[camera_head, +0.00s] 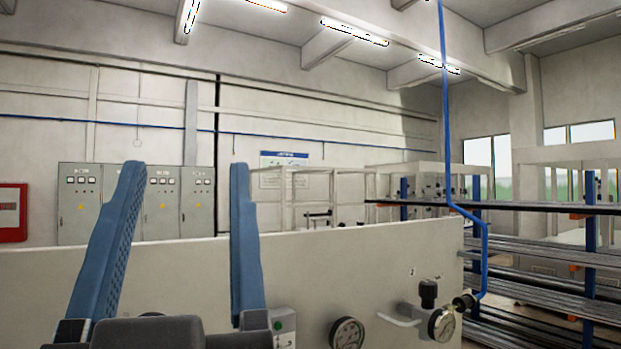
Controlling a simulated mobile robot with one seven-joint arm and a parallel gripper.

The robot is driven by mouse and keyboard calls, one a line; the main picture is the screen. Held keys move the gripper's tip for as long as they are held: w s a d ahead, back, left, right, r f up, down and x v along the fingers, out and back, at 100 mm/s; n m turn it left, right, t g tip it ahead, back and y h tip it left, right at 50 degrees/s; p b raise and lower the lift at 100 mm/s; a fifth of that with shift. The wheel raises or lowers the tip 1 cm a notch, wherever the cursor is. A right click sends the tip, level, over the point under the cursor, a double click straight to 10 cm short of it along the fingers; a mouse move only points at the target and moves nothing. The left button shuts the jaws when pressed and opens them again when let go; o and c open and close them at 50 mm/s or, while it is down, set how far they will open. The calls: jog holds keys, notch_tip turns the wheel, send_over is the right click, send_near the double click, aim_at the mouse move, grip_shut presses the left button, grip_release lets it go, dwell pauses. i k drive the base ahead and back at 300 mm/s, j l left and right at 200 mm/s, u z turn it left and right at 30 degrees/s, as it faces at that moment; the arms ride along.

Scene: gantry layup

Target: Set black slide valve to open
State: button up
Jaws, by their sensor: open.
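My gripper (186,172) is in the left half of the head view. Its two blue fingers stand upright, wide apart, with nothing between them. A cluster of fittings sits on the right end of a pale panel (190,272), to the right of my gripper and apart from it. It has an upright black knob (428,291), a round gauge (441,325) and a dark round fitting (464,302) where the blue pipe (482,262) ends. I cannot tell which dark part is the black slide valve, or its setting.
Another gauge (348,333) sits lower on the panel, right of my gripper. Racks of long dark bars (540,250) stand at the right. Grey cabinets (80,205) and a red box (12,212) are along the back wall.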

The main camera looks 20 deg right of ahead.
aim_at(467, 301)
jog(key=l+z, duration=0.45)
jog(key=i+l+z, duration=0.15)
jog(key=z, duration=0.35)
jog(key=l, duration=0.1)
